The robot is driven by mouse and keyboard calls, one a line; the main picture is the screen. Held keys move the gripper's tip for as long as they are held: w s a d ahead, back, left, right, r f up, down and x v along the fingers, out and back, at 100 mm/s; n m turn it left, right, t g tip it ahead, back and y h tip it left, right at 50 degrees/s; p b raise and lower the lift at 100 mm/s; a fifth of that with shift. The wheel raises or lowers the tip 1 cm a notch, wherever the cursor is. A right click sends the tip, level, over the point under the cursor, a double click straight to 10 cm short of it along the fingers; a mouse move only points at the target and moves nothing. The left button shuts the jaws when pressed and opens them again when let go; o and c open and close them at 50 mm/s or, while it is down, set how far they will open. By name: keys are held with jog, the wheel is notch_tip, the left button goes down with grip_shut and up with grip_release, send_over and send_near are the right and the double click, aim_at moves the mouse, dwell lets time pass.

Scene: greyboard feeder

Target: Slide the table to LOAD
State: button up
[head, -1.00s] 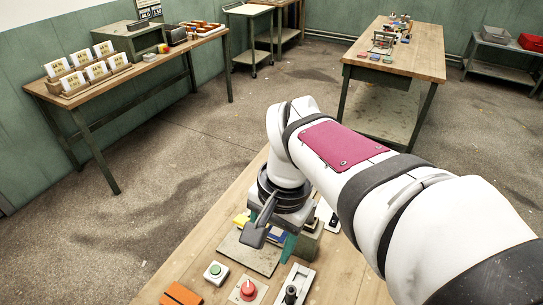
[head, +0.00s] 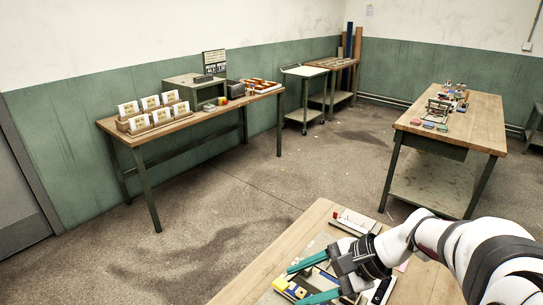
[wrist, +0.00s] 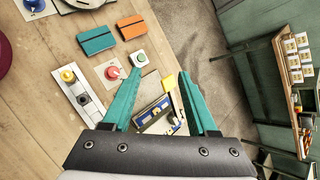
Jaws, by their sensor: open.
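My gripper (head: 295,285) is open and empty above the near bench, its two teal fingers spread apart. In the wrist view the fingers (wrist: 160,76) straddle a small fixture (wrist: 153,114) with blue, yellow and pale parts, below them. I cannot tell which part of it is the sliding table, and no LOAD mark is readable. In the head view the yellow and blue parts (head: 289,289) show beside the fingers, partly hidden. Whether the fingers touch anything is not clear.
In the wrist view, a pale plate with a yellow knob (wrist: 68,76), a red button (wrist: 112,73), a green button (wrist: 139,56), and orange (wrist: 131,27) and teal (wrist: 96,40) blocks lie on the wooden bench (wrist: 35,110). Other tables (head: 185,121) stand farther off.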

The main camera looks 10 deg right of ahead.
jog(key=w+d+f+m+t, duration=0.2)
jog(key=w+d+m+t, duration=0.1)
jog(key=w+d, duration=0.3)
jog(key=w+d+f+m+t, duration=0.2)
jog(key=w+d+m+t, duration=0.15)
jog(key=d, duration=0.45)
jog(key=d+f+m+t+h, duration=0.1)
jog(key=d+f+m+t, duration=0.1)
jog(key=d+f+m, duration=0.7)
jog(key=w+a+f, duration=0.2)
jog(key=w, duration=0.2)
jog(key=w+a+f+n, duration=0.1)
jog(key=w+a+f, duration=0.1)
jog(key=w+f, duration=0.1)
jog(key=w+a+f+n, duration=0.1)
jog(key=w+a+f, duration=0.2)
jog(key=w, duration=0.1)
jog(key=shift+w+a+f+h, duration=0.1)
jog(key=shift+w+h, duration=0.2)
jog(key=shift+w, duration=0.1)
jog(key=shift+w+a+f, duration=0.2)
jog(key=shift+w, duration=0.2)
grip_shut()
